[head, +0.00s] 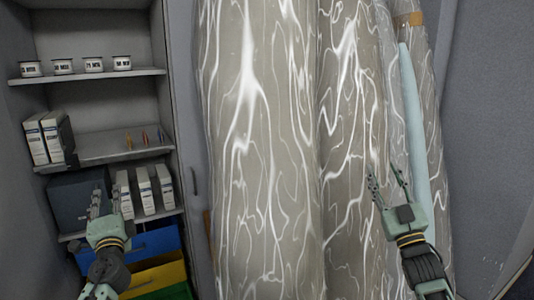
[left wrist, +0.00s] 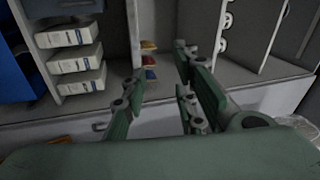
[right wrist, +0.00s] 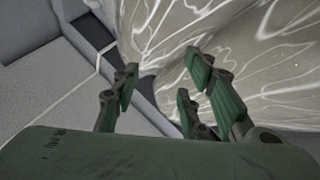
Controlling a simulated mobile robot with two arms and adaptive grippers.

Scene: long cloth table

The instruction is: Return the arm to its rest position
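My left gripper (head: 101,203) is raised in front of the shelf unit at the left of the head view. In the left wrist view its fingers (left wrist: 155,85) are spread apart with nothing between them. My right gripper (head: 384,184) is raised in front of the plastic-wrapped rolls (head: 265,150) at the right of the head view. In the right wrist view its fingers (right wrist: 155,90) are spread and empty. No task object other than my arms shows.
A grey shelf unit (head: 88,75) at the left holds several labelled cups (head: 63,66), white boxes (head: 144,190) and small coloured items (head: 145,137). Blue (head: 155,243) and yellow (head: 158,279) bins stand below. Tall wrapped rolls fill the middle. A grey wall (head: 485,130) is at the right.

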